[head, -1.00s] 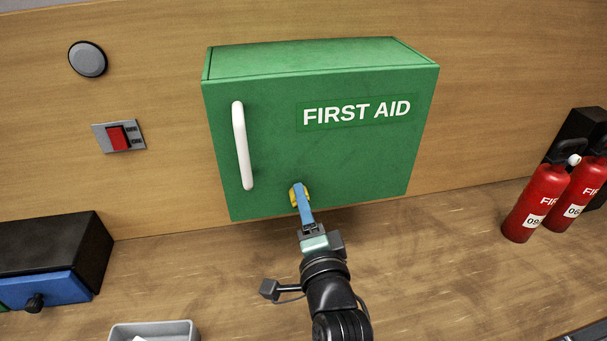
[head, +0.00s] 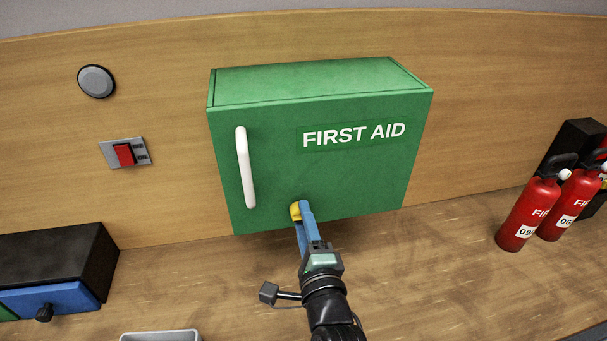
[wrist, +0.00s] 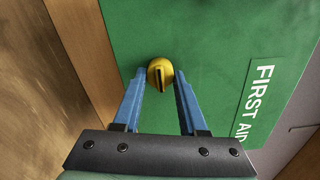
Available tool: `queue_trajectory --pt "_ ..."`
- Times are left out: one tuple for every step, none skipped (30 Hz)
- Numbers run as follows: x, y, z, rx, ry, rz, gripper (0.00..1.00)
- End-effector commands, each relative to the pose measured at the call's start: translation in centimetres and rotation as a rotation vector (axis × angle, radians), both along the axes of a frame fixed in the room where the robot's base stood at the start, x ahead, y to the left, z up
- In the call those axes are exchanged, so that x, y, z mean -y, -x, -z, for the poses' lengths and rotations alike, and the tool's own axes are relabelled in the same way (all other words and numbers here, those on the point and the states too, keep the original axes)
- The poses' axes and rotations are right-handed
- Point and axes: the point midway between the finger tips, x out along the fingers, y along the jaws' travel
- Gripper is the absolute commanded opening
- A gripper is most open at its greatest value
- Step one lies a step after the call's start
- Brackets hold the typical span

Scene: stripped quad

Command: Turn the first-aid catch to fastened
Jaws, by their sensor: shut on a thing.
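The green first-aid box (head: 320,165) is on the wooden wall, with a white upright handle at the left of its front. The yellow first-aid catch (head: 295,211) sits low on the front, partly hidden by my gripper (head: 303,206). In the wrist view, the round catch (wrist: 160,72) has a dark ridge running nearly up and down the picture. The blue fingers of my gripper (wrist: 160,77) are on either side of the catch, shut on it. The catch's exact setting cannot be read.
Red fire extinguishers (head: 528,213) stand on the right. A black box with a blue drawer (head: 50,298) is at the left, and a grey tray (head: 160,336) at the bottom edge. A red switch (head: 124,154) is on the wall. The counter below the box is clear.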

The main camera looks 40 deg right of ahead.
Motion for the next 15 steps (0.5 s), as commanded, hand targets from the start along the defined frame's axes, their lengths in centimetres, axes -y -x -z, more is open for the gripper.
queue_trajectory --pt "-0.01 -0.01 0.03 0.002 -0.003 0.0 0.0" --pt "-0.01 -0.01 0.03 0.002 -0.003 0.0 0.0" --pt "-0.02 -0.01 0.03 0.001 -0.003 -0.001 0.0" --pt "-0.02 -0.01 0.03 0.001 -0.003 -0.001 0.0" --pt "-0.02 -0.01 0.03 0.001 -0.003 -0.001 0.0" --pt "-0.02 -0.01 0.03 0.001 -0.003 -0.001 0.0" --pt "-0.02 -0.01 0.03 0.001 -0.003 -0.001 0.43" --pt "-0.02 -0.01 0.03 0.001 -0.003 -0.001 0.49" --pt "-0.02 -0.01 0.03 0.0 -0.002 -0.001 0.56" --pt "-0.02 -0.01 0.03 0.0 -0.002 -0.001 0.61" --pt "-0.02 -0.01 0.02 0.0 -0.002 -0.001 0.67" --pt "-0.02 -0.01 0.02 0.0 -0.001 -0.001 0.72" --pt "-0.02 -0.01 0.02 0.0 -0.001 -0.001 0.72" --pt "-0.02 -0.01 0.01 0.0 -0.001 -0.001 0.72" --pt "-0.01 -0.01 0.01 0.0 -0.001 0.0 0.72"
